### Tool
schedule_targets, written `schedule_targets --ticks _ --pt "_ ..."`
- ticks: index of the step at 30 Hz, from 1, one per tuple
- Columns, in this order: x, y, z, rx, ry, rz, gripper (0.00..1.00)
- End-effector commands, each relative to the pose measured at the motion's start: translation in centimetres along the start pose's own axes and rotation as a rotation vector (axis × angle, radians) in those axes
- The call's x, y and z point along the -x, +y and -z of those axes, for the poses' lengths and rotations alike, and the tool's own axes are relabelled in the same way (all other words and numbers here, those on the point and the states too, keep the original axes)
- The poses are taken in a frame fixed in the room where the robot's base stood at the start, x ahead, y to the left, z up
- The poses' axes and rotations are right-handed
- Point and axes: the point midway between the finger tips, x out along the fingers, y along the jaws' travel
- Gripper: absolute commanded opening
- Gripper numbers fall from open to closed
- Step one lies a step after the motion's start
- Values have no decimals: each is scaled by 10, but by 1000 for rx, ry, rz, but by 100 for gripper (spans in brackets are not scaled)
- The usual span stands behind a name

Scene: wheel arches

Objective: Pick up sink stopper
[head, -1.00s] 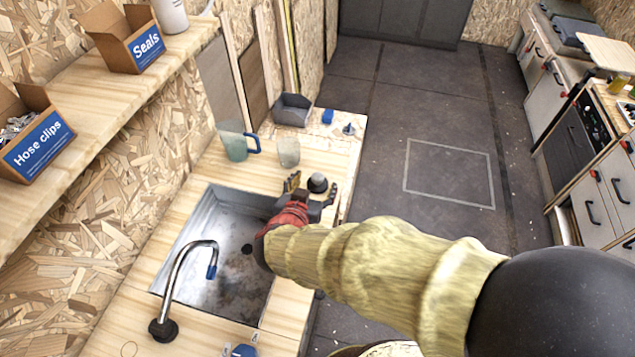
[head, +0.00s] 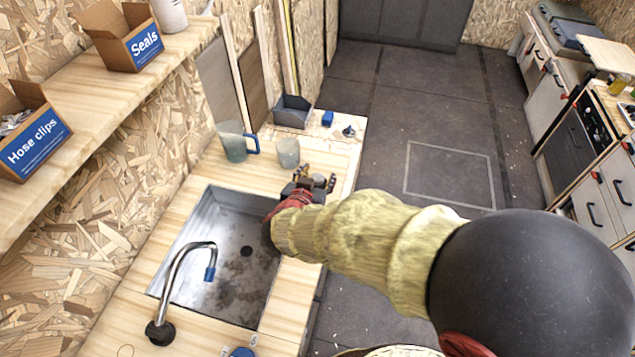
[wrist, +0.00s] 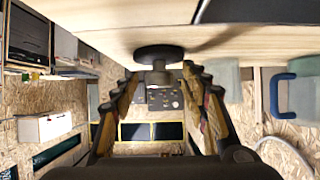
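The sink stopper (wrist: 158,52), a black disc with a short grey stem, shows in the wrist view. That view is upside down, so the counter lies along its top. The disc appears to rest against the wooden counter, with the stem between my fingertips. My gripper (wrist: 160,76) is open, with a gap on each side of the stem. In the head view my gripper (head: 316,177) is over the counter beyond the sink's upper right corner. It hides the stopper there.
The metal sink (head: 215,290) with its faucet (head: 178,280) is beside my arm. A clear cup (head: 288,153) and a blue-handled mug (head: 235,149) stand left of my gripper. Behind are a grey bin (head: 292,112), a blue block (head: 327,118) and a small knobbed object (head: 348,131).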

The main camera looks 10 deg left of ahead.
Motion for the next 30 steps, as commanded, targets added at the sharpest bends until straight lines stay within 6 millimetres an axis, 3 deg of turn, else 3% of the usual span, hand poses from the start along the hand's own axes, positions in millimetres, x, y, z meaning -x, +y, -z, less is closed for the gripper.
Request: schedule_targets --ticks 19,30 --pt "0 1 -1 1 -1 -1 6" --pt "1 1 0 1 -3 -1 5"
